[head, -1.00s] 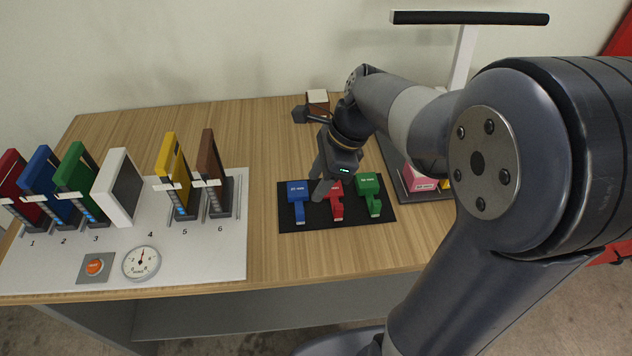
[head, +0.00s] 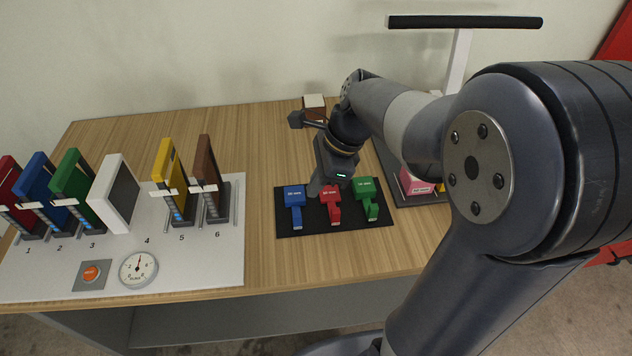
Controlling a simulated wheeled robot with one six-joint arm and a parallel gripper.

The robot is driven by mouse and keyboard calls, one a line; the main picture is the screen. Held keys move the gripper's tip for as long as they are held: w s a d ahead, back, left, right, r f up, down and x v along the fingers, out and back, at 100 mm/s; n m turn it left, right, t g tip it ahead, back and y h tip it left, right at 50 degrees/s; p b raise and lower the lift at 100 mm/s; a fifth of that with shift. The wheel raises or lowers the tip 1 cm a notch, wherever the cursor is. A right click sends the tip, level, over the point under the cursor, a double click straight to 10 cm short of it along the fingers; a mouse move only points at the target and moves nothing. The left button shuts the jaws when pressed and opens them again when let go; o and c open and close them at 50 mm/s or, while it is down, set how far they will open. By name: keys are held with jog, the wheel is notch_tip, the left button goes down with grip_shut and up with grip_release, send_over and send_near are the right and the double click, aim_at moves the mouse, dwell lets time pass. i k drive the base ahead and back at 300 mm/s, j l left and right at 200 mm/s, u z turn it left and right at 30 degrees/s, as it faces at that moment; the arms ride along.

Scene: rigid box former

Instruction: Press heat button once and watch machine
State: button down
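The orange round button (head: 91,273) sits on a grey plate at the front left of the white board (head: 200,270); I cannot read a label on it. A round white dial gauge (head: 138,269) with a red needle is just right of it. Behind them stands a row of coloured upright panels, numbered 1 to 6, with a white framed panel (head: 118,190) at 4. My gripper (head: 316,188) points down over the black mat, well to the right of the button, near the blue and red pieces. Its fingers are small and partly hidden, so I cannot tell whether it is open.
Blue (head: 295,198), red (head: 330,203) and green (head: 366,193) labelled pieces lie on a black mat (head: 290,228). A pink block (head: 414,184) sits on a dark tray behind my arm, by a lamp-like stand (head: 462,60). Wood table between board and mat is clear.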

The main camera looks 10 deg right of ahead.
aim_at(90, 273)
jog(key=k+j, duration=0.15)
jog(key=j, duration=0.25)
jog(key=k+j, duration=0.1)
jog(key=j, duration=0.3)
jog(key=k+j, duration=0.15)
jog(key=j, duration=0.3)
jog(key=k+j, duration=0.1)
jog(key=j, duration=0.3)
jog(key=k+j, duration=0.15)
jog(key=j, duration=0.25)
